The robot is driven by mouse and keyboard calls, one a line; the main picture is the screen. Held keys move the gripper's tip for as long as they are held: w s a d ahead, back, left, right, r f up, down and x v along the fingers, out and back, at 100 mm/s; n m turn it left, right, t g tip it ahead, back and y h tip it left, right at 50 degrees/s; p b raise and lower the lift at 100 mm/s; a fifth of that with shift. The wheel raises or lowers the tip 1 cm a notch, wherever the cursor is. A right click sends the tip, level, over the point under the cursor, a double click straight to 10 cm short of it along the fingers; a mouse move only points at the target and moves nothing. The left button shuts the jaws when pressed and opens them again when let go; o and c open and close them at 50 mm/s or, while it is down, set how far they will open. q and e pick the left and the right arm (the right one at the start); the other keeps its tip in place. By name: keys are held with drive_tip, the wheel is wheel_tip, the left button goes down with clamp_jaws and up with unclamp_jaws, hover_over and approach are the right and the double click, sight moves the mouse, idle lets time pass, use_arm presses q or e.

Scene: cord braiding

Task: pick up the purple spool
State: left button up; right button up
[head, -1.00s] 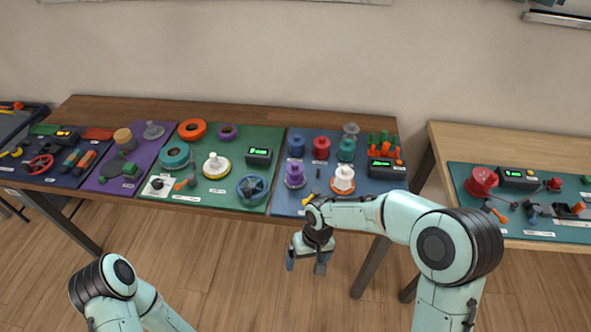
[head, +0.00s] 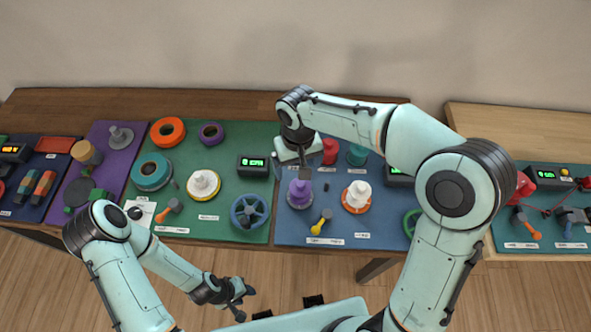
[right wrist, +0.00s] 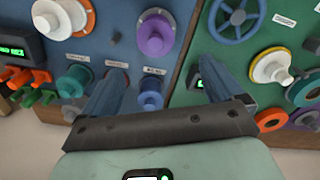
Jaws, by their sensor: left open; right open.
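The purple spool (head: 299,192) stands upright on the blue mat (head: 290,228), left of a white spool on an orange base (head: 357,196). My right gripper (head: 291,173) is open and empty above the mat, just behind the purple spool in the head view. In the right wrist view the purple spool (right wrist: 155,36) lies beyond the fingertips of my right gripper (right wrist: 160,78), and a blue spool (right wrist: 151,92) shows between its fingers. My left gripper (head: 240,298) is open and empty, in front of the table edge.
A red spool (head: 330,151) and a teal spool (head: 357,154) stand behind, close to my right gripper. A yellow-handled part (head: 321,222) lies in front of the purple spool. A blue handwheel (head: 249,211) is on the green mat to the left.

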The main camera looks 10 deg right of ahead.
sight(300, 191)
drive_tip(key=f, duration=0.7)
drive_tip(key=shift+s, duration=0.4)
drive_tip(key=shift+d+f, duration=0.2)
drive_tip(key=shift+f, duration=1.35)
drive_tip(key=shift+d+f, duration=0.15)
drive_tip(key=shift+f, duration=1.35)
drive_tip(key=c, duration=1.1)
